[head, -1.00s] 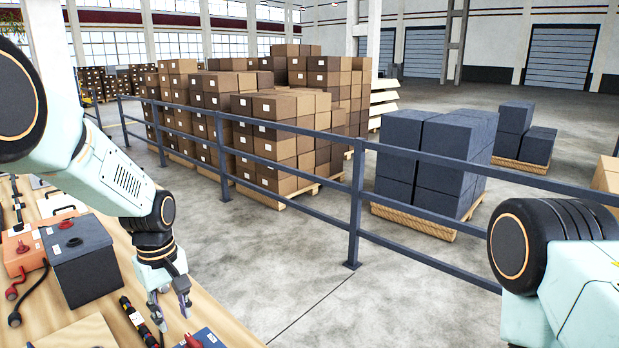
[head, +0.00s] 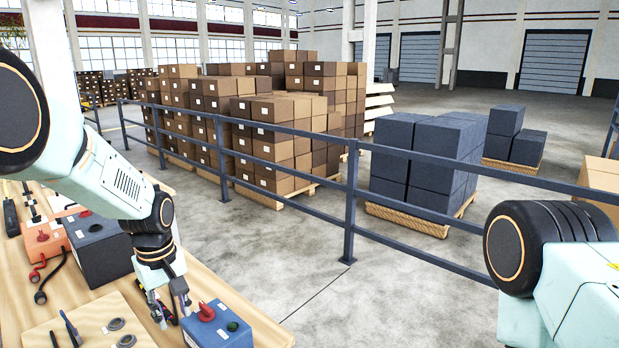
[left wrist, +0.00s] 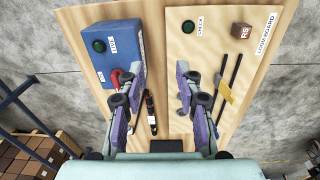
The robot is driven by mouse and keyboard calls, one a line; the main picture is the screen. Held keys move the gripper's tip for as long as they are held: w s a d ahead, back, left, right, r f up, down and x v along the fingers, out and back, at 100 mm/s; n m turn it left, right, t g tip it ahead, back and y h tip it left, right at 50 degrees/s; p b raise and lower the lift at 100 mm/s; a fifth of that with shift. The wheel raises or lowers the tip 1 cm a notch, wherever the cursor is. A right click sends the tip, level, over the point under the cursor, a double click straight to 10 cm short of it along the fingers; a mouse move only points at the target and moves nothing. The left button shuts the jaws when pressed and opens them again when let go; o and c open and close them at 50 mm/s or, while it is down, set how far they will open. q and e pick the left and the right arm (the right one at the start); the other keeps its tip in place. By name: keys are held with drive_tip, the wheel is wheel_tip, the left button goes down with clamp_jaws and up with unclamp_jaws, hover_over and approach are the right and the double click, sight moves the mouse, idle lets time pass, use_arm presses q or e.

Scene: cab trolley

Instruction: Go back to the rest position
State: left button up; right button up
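My left gripper (head: 172,308) hangs over the wooden bench (head: 20,290), fingers pointing down. Its fingers are apart with nothing between them; the left wrist view shows this too (left wrist: 165,105). A blue box (head: 215,327) with a red knob and a green button is just right of the fingers in the head view. The box also shows in the left wrist view (left wrist: 112,55). My right arm's dark joint and pale link show at the right edge of the head view; its gripper is out of the picture.
A dark grey box (head: 100,250) and an orange box (head: 42,240) stand on the bench. A pale board (left wrist: 215,50) lies beside the blue box. A dark railing (head: 349,215) stands beyond, before stacked cartons (head: 285,150) and grey-blue blocks (head: 425,165).

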use_arm(q)
drive_tip(key=w+d+f+m+t, duration=0.1)
drive_tip(key=w+f+m+t, duration=0.2)
drive_tip(key=f, duration=0.1)
drive_tip(key=s+d+f+m+b, duration=0.1)
drive_tip(key=s+f+m+b, duration=0.1)
drive_tip(key=s+f+b, duration=0.35)
drive_tip(key=s+d+f+m+b, duration=0.1)
drive_tip(key=s+f+b, duration=0.1)
drive_tip(key=s+f, duration=0.65)
drive_tip(key=s+d+f+m+g+b, duration=0.1)
drive_tip(key=s+f+m+g+b, duration=0.1)
drive_tip(key=s+f+b, duration=1.2)
drive_tip(key=s+f+g, duration=0.1)
drive_tip(key=s+f, duration=0.9)
drive_tip(key=s, duration=0.2)
drive_tip(key=shift+s+d+f+m+b, duration=0.2)
drive_tip(key=shift+f+m+b, duration=0.1)
drive_tip(key=shift+m+b, duration=0.1)
use_arm(e)
wheel_tip(320, 180, down, 22)
drive_tip(key=shift+w+f, duration=0.2)
drive_tip(key=shift+w, duration=0.1)
use_arm(q)
drive_tip(key=shift+w+a, duration=0.1)
use_arm(e)
drive_tip(key=shift+w, duration=0.15)
